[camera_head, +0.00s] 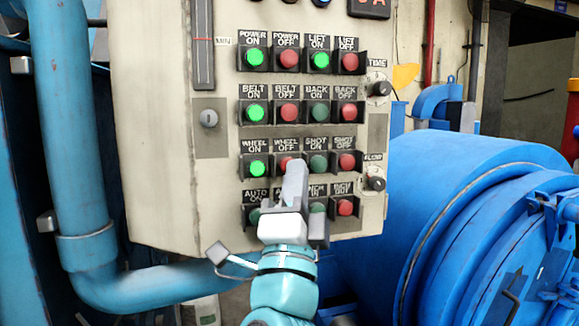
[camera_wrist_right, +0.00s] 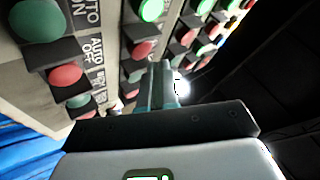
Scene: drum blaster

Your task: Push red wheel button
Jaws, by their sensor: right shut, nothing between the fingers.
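The red WHEEL OFF button (camera_head: 283,162) is in the third row of the control panel, right of the lit green WHEEL ON button (camera_head: 257,168). My right gripper (camera_head: 295,166) is shut and empty, with its fingertips over the right part of the red button in the head view. In the right wrist view the shut fingers (camera_wrist_right: 160,66) point at the panel, just beside the red wheel button (camera_wrist_right: 142,50). I cannot tell whether they touch it. My left gripper is not in view.
Other buttons sit close around, including a dark green SHOT ON button (camera_head: 318,163) and a red SHOT OFF button (camera_head: 347,161). My gripper hides part of the bottom row. A blue drum (camera_head: 440,200) stands at right, and a blue pipe (camera_head: 62,120) runs at left.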

